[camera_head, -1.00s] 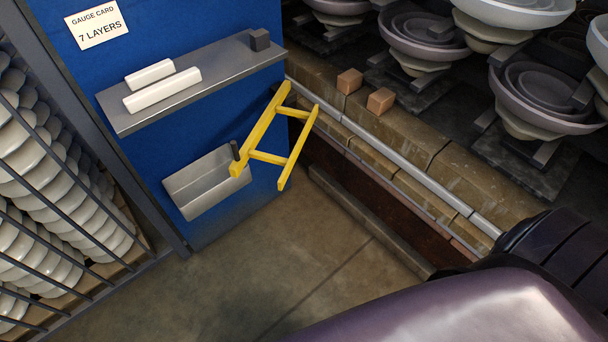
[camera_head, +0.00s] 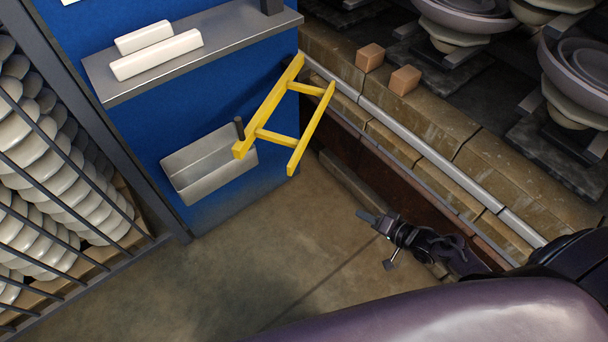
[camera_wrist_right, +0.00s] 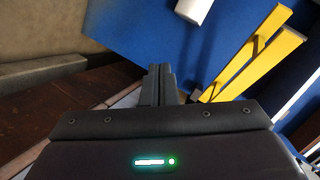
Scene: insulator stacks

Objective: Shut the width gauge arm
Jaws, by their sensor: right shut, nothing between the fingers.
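The width gauge arm (camera_head: 273,110) is a yellow ladder-like frame of two long bars joined by crossbars. It stands out at an angle from the blue panel (camera_head: 120,128), in front of its right edge. The frame also shows at the upper right of the right wrist view (camera_wrist_right: 245,62). My right gripper (camera_head: 368,217) is low and to the right of the frame, apart from it, over the floor by the brick ledge. Its dark fingers (camera_wrist_right: 160,72) are together and empty in the wrist view. My left gripper is not in view.
A grey shelf (camera_head: 240,38) holds two white bars (camera_head: 157,54). Below it is a metal tray (camera_head: 205,170) with a dark peg (camera_head: 239,128) near the yellow frame. A brick ledge with a metal rail (camera_head: 400,137) runs along the right. The floor (camera_head: 270,240) is clear.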

